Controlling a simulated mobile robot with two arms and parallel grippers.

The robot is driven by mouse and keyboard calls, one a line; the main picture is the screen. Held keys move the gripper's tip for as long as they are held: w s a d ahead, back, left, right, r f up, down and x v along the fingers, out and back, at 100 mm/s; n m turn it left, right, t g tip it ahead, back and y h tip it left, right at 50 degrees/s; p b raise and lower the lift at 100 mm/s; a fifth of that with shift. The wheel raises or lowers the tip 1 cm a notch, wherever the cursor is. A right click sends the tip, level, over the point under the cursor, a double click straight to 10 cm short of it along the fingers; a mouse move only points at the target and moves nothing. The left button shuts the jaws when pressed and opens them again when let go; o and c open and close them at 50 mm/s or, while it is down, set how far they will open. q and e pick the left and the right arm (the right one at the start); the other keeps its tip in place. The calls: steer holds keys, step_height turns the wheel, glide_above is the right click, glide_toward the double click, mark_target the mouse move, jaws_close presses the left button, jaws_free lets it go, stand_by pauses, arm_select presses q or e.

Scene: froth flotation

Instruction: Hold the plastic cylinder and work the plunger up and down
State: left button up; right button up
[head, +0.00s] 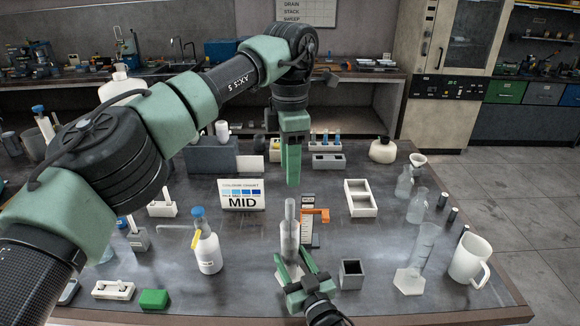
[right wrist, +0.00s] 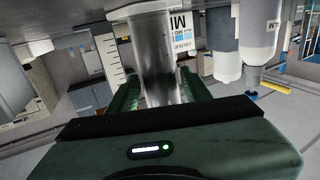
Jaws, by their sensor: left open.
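The clear plastic cylinder (head: 289,243) stands upright on the table at the front middle, with the pale plunger (head: 290,212) rising from its top. My right gripper (head: 292,262) is low on the cylinder, one finger on each side, closed against it. The right wrist view shows the cylinder (right wrist: 160,62) between both green fingers. My left gripper (head: 292,182) points down above the plunger, apart from its top. It is seen edge-on, so the gap between its fingers is hidden; it holds nothing that I can see.
Just right of the cylinder are an orange-armed stand (head: 314,215) and a small grey box (head: 351,274). A "MID" card (head: 242,196) and a wash bottle (head: 207,250) stand left. A white tray (head: 361,198), graduated cylinder (head: 418,250) and white jug (head: 468,262) stand right.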

steer(key=shift+o, duration=0.6)
